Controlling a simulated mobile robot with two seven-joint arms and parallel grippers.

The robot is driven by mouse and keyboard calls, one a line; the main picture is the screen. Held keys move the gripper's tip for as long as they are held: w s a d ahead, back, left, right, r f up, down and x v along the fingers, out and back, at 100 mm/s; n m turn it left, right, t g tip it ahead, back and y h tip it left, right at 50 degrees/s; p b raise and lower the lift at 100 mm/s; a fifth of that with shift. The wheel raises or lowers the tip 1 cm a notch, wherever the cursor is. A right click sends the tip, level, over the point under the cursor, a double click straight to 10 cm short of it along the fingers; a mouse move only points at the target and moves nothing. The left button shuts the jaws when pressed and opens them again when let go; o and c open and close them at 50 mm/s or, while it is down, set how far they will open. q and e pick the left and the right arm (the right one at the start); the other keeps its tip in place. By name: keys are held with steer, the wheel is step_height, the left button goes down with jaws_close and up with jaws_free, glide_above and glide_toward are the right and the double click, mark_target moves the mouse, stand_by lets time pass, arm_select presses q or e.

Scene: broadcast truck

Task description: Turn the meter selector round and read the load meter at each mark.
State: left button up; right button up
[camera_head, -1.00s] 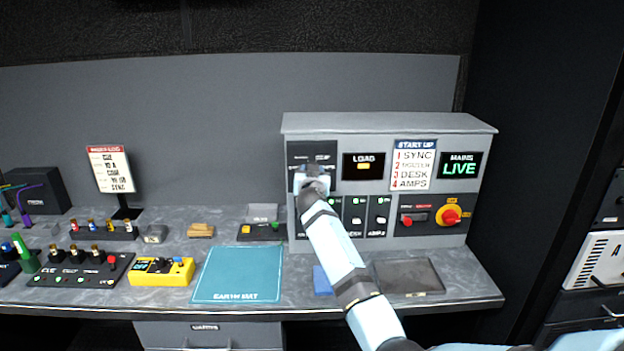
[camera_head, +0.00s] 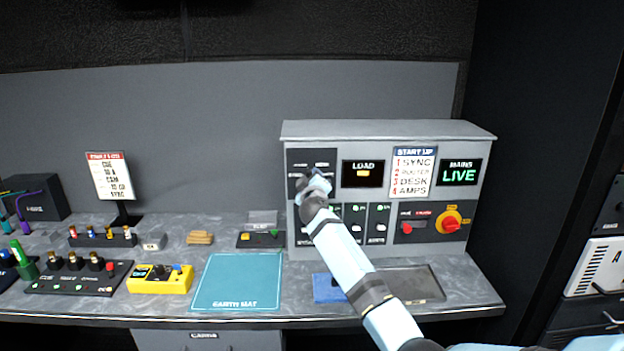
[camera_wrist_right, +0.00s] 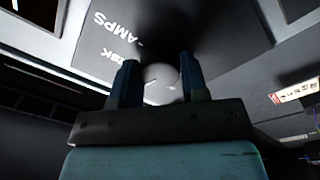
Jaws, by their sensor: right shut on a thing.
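The power cabinet (camera_head: 388,131) stands at the right of the desk. The dark meter selector panel (camera_head: 326,158) is at its upper left, and my right gripper (camera_head: 312,180) is in front of it, hiding the knob in the head view. In the right wrist view, my gripper (camera_wrist_right: 159,85) is shut on the round selector knob (camera_wrist_right: 158,72), one finger on each side. The panel marks "AMPS" and "DESK" show there, tilted. The load meter (camera_head: 363,173) beside the panel shows a small amber display too small to read. My left gripper is not in view.
Below the selector is a row of breaker switches (camera_head: 378,222). A start-up list (camera_head: 412,172) hangs between. A teal earth mat (camera_head: 238,281) and yellow tester (camera_head: 160,279) lie on the desk.

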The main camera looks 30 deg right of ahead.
arm_select(q)
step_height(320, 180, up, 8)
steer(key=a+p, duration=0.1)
steer(key=p, duration=0.8)
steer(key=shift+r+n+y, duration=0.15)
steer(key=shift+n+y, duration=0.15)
arm_select(e)
steer(key=n+y, duration=0.1)
steer(key=n, duration=1.9)
steer(key=shift+r, duration=0.1)
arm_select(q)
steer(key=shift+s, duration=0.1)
arm_select(e)
steer(key=o, duration=0.9)
steer(key=shift+o, duration=0.2)
steer(key=shift+s, duration=0.1)
